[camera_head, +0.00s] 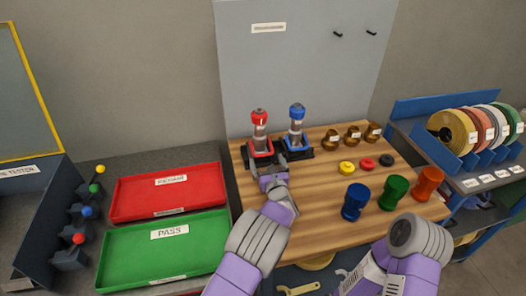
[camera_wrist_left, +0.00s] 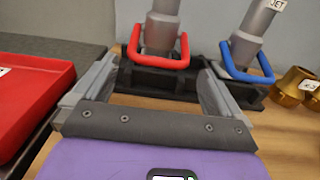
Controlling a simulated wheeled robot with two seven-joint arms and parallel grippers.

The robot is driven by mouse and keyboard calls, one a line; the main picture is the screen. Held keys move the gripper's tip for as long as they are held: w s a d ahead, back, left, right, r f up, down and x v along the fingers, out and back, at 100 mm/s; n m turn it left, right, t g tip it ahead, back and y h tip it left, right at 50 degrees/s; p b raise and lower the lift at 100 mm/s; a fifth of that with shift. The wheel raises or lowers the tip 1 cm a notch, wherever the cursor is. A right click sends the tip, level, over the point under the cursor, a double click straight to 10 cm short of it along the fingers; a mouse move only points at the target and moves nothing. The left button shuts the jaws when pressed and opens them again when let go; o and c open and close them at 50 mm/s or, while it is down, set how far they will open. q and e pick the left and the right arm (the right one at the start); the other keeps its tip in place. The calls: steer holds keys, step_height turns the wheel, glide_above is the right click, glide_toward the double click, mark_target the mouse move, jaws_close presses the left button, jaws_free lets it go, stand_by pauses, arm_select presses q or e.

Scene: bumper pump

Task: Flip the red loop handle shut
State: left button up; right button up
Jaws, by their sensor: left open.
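The red loop handle (camera_wrist_left: 160,64) is a U-shaped bar in front of the grey body of the red-topped pump (camera_head: 260,130). Its bar faces me, and its two side legs slope up and away on either side of the body. In the head view it is small at the pump's base, partly behind my gripper. My left gripper (camera_head: 270,172) is open just in front of the red pump. In the left wrist view its two fingers (camera_wrist_left: 158,72) are spread wide, with the loop between and beyond them; I see no clear contact. My right gripper is out of view; only its arm shows.
A blue-topped pump (camera_head: 297,125) with a blue loop handle (camera_wrist_left: 245,74) stands close on the right, near my right-hand finger. Brass fittings, coloured discs and knobs occupy the table's right side. Red (camera_head: 118,207) and green (camera_head: 108,275) trays lie left. The table's front left is bare.

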mark_target(262, 152)
arm_select(q)
steer(key=shift+b+x, duration=0.35)
steer(key=shift+x, duration=2.8)
steer(key=shift+c, duration=0.3)
steer(key=shift+s, duration=0.1)
steer(key=c, duration=1.2)
steer(key=shift+r+g+p, duration=0.25)
steer(key=shift+g+p, duration=0.05)
steer(key=shift+p, duration=0.35)
steer(key=g+p, duration=0.2)
steer(key=p, duration=0.4)
steer(key=r+g+h+p, duration=0.1)
steer(key=p, duration=0.4)
steer(key=r+g+h+p, duration=0.1)
steer(key=g+p, duration=0.1)
steer(key=p, duration=0.4)
steer(key=shift+s+r+g+p, duration=0.2)
steer(key=shift+s+g+p, duration=0.05)
steer(key=shift+g+p, duration=0.35)
steer(key=shift+p, duration=0.7)
steer(key=shift+f, duration=0.15)
